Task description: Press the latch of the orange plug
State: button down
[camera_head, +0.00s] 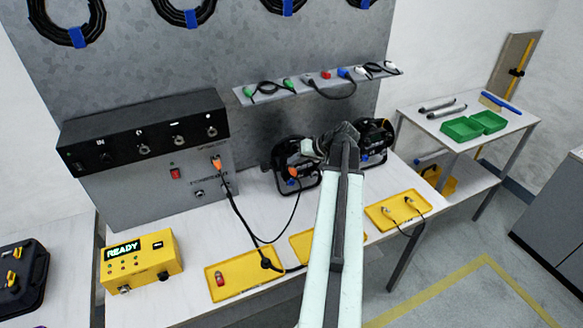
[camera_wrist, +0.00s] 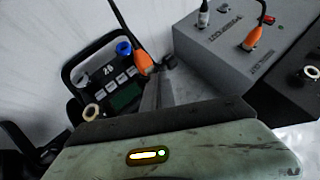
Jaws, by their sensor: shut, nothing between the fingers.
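One orange plug (camera_head: 293,172) is at the back of the left black par can (camera_head: 308,181), just below and left of my gripper tip. In the wrist view that plug (camera_wrist: 145,63) lies right beside my fingertips, a black cable running up from it. I cannot tell if they touch. Its latch is too small to make out. A second orange plug (camera_head: 216,162) sits in the front of the grey box (camera_head: 195,192), and it also shows in the wrist view (camera_wrist: 253,38). My gripper (camera_head: 306,148) is shut and empty.
A second par can (camera_head: 376,141) stands behind my arm to the right. Yellow trays (camera_head: 218,294) and a yellow box reading READY (camera_head: 140,262) are on the table. A shelf with several connectors (camera_head: 315,83) hangs above. A black cable (camera_head: 238,213) loops across the table.

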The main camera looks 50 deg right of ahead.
aim_at(294, 168)
jog(key=shift+f+b, duration=0.3)
jog(key=shift+f, duration=0.05)
jog(key=shift+r, duration=0.15)
dwell(0.3)
jog(key=shift+r+p, duration=0.65)
jog(key=shift+p, duration=0.2)
notch_tip(294, 168, up, 5)
jog(key=p, duration=0.5)
jog(key=shift+a, duration=0.1)
